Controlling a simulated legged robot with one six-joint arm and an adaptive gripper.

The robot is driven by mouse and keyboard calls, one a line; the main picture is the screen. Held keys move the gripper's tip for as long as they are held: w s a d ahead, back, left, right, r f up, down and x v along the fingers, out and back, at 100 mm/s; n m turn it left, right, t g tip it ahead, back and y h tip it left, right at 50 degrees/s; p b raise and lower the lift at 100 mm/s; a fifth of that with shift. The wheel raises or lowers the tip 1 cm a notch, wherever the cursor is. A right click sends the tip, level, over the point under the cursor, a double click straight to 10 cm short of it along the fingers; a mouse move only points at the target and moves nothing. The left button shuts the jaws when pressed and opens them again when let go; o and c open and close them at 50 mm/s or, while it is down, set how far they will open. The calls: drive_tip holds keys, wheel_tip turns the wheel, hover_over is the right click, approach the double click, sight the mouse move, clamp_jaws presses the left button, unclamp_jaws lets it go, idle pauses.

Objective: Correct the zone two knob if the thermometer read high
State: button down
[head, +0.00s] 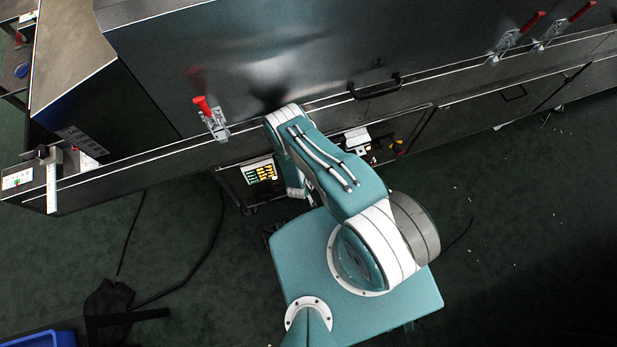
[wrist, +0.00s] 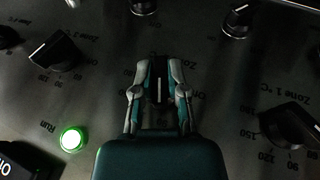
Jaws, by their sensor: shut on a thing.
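In the wrist view my gripper (wrist: 158,92) has its two fingers on either side of a dark knob (wrist: 158,88), shut on it. Another dial knob (wrist: 290,125) at the right is labelled "Zone 1 °C". The labels appear upside down. In the head view my arm reaches to the dryer's front (head: 380,92) and hides my gripper.
A lit green button (wrist: 73,139) marked "Run" is at lower left in the wrist view. More knobs (wrist: 238,20) line the panel's far edge. Red-handled clamps (head: 212,115) and a black handle (head: 375,90) project from the dryer. Cables and a blue bin (head: 45,338) lie on the floor.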

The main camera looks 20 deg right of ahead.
drive_tip(key=shift+w+a, duration=0.1)
drive_tip(key=shift+w, duration=0.1)
drive_tip(key=c, duration=0.7)
unclamp_jaws()
drive_tip(key=shift+o, duration=0.2)
drive_tip(key=shift+s, duration=0.1)
drive_tip(key=v, duration=1.2)
